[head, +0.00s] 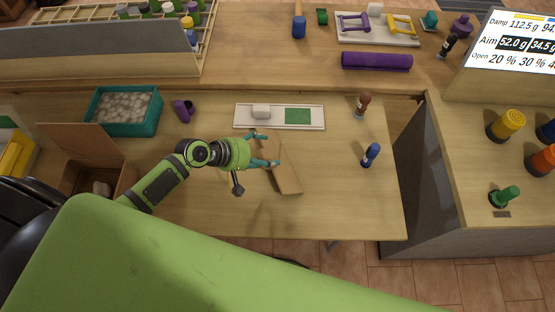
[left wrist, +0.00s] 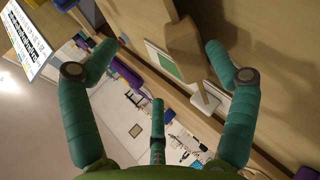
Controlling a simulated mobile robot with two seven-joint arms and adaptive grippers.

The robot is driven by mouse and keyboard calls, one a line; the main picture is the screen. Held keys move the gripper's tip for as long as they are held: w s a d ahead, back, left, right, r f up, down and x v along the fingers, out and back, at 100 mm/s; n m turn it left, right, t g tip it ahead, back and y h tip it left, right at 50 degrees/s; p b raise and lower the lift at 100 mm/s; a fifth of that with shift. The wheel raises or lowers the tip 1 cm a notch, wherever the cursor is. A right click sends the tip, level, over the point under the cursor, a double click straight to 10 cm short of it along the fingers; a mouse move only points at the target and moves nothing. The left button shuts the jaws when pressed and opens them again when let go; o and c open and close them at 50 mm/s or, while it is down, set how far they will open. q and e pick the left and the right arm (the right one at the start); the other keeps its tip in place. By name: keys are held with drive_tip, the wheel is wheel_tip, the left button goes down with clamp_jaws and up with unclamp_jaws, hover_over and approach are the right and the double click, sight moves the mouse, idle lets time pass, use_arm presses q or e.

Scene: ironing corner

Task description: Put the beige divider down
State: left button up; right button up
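The beige divider (head: 287,175) is a long flat board over the middle of the table, slanting down to the right in the head view. I cannot tell whether it lies flat on the tabletop. My left gripper (head: 268,148) is at its upper left end, with one finger overlapping its edge. In the left wrist view the gripper (left wrist: 161,47) has its fingers spread wide. The divider (left wrist: 185,48) shows beyond them, nearer the right finger, with a gap visible beside it. My right gripper is in neither view.
A white tray with a green pad (head: 297,116) lies just behind the gripper. A teal bin of pebbles (head: 157,112) and an open cardboard box (head: 90,143) stand left. A blue bottle (head: 371,155) and a brown bottle (head: 362,104) stand right. The table's front right is clear.

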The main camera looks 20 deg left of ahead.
use_arm(q)
drive_tip(key=shift+p+v, duration=0.45)
drive_tip(key=shift+v, duration=0.75)
wheel_tip(320, 180, up, 8)
drive_tip(key=s+a+p, duration=0.1)
drive_tip(key=p, duration=0.5)
drive_tip(key=shift+s+a, duration=0.25)
drive_tip(key=shift+a, duration=0.1)
drive_tip(key=shift+f, duration=0.1)
